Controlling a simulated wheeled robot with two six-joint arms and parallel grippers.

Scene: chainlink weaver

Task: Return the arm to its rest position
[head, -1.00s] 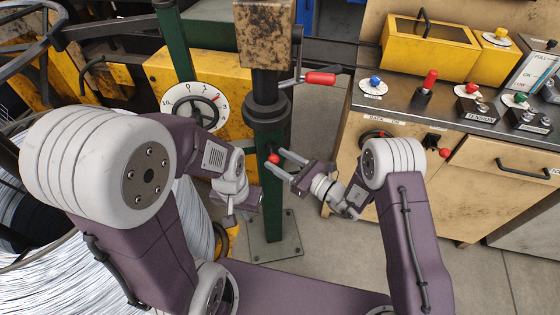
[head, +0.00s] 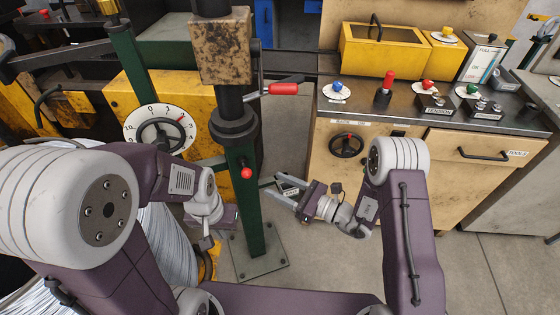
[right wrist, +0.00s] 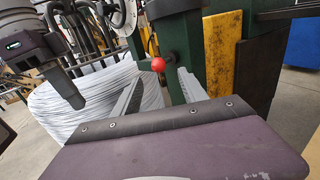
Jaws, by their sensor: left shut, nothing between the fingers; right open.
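My right gripper (head: 269,183) is open and empty. In the head view its fingers point left toward the green post (head: 249,215), to the right of the red knob (head: 246,173) on it. In the right wrist view the red knob (right wrist: 158,64) shows between the two spread fingertips (right wrist: 158,76), beyond them, with nothing held. My left gripper (head: 216,234) is shut and empty, low and left of the green post; its fingertips are small and partly hard to see in the head view.
A white wire coil (head: 165,245) lies behind my left arm. A crank with a red handle (head: 284,89) juts from the post. A numbered dial (head: 160,130) is at left. The control bench (head: 400,112) with levers and a handwheel (head: 346,145) stands at right. Floor at lower right is clear.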

